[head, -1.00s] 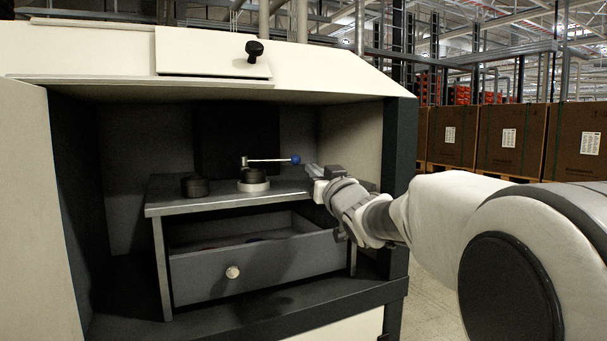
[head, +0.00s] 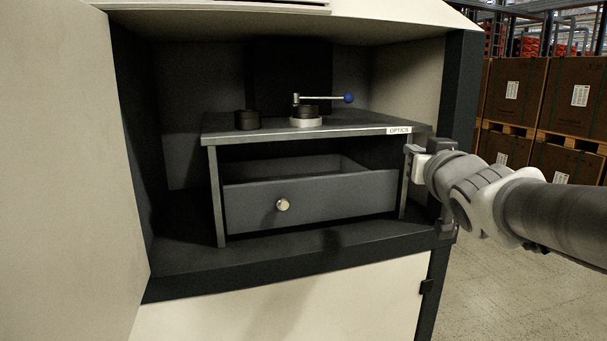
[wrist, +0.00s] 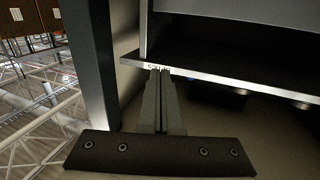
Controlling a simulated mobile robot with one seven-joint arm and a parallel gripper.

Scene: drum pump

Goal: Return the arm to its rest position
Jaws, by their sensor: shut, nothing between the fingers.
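My gripper (head: 410,150) is at the right front of the grey bench inside the cabinet, close to the bench's right front leg. Its fingers are shut with nothing between them. In the wrist view the shut fingers (wrist: 161,85) point toward the bench's front edge (wrist: 200,76); I cannot tell whether they touch it. My arm reaches in from the right side of the head view, in front of the cabinet's dark right post.
The bench (head: 350,131) carries a black round part (head: 247,120) and a clamp with a blue-knobbed lever (head: 322,98). Its drawer (head: 330,198) is partly open. The cabinet post (head: 460,90) stands right. Cardboard boxes (head: 570,95) stand behind; floor (head: 490,290) is clear at right.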

